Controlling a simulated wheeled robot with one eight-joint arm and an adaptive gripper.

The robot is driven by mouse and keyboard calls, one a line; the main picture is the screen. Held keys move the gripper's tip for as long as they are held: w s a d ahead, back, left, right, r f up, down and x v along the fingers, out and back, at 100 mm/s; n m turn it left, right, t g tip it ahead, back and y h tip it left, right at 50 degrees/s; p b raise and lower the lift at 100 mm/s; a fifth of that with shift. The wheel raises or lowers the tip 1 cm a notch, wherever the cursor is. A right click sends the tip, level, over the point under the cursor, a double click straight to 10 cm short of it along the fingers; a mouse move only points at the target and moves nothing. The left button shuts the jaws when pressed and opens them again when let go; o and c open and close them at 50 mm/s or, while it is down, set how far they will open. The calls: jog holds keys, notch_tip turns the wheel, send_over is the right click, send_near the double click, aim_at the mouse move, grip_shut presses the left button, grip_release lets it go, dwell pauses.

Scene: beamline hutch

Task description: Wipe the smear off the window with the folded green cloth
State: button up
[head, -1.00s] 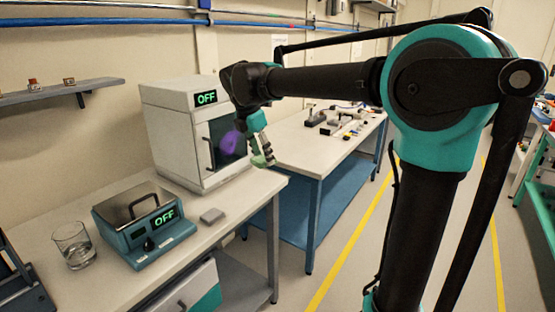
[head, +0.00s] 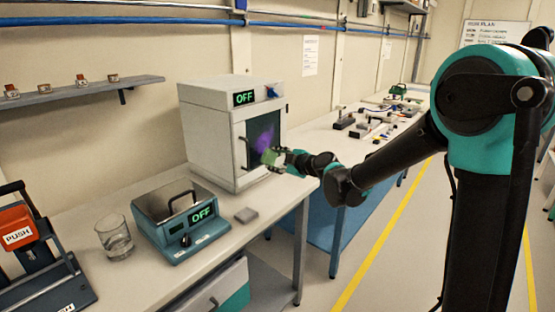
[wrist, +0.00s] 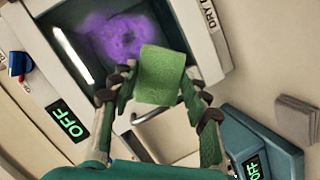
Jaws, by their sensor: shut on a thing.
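The folded green cloth (wrist: 160,76) is held between the fingertips of my gripper (wrist: 160,92) in the wrist view. In the head view my gripper (head: 276,159) is in front of the white cabinet's dark window (head: 277,125), with the green cloth (head: 268,156) at its tip. The purple smear (head: 265,138) is on the window, just above the cloth. In the wrist view the smear (wrist: 110,37) spreads up and left of the cloth, which covers part of it. I cannot tell whether the cloth touches the glass.
The white cabinet (head: 208,130) reads OFF and has a door handle (head: 243,153) near the window. A teal device (head: 178,235) reading OFF, a glass beaker (head: 115,239) and a grey block (head: 246,215) stand on the bench. A press with a red PUSH part (head: 18,232) is at left.

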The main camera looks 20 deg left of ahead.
aim_at(255, 145)
jog(key=shift+w+d+r+m+t, duration=0.1)
jog(key=shift+w+d+m+t, duration=0.2)
jog(key=shift+m+t, duration=0.15)
jog(key=shift+w+a, duration=0.35)
jog(key=shift+a, duration=0.55)
jog(key=shift+w+a, duration=0.4)
jog(key=shift+a, duration=0.55)
jog(key=shift+w+a, duration=0.35)
jog(key=shift+a, duration=0.55)
jog(key=shift+w+a, duration=0.3)
jog(key=shift+a, duration=0.5)
jog(key=shift+w, duration=0.1)
jog(key=shift+w+d, duration=0.8)
jog(key=shift+w, duration=1)
jog(key=shift+w+d, duration=0.75)
jog(key=shift+w, duration=1.1)
jog(key=shift+w+d, duration=0.8)
jog(key=shift+w, duration=1)
jog(key=shift+a+r, duration=0.15)
jog(key=shift+r, duration=1.05)
jog(key=shift+s+a, duration=0.5)
jog(key=shift+s, duration=0.8)
jog(key=shift+s+a, duration=0.45)
jog(key=shift+s, duration=0.8)
jog(key=shift+s+a, duration=0.5)
jog(key=shift+s, duration=0.8)
jog(key=shift+s+a, duration=0.4)
jog(key=shift+s, duration=0.45)
jog(key=shift+s+a, duration=0.4)
jog(key=shift+s, duration=0.4)
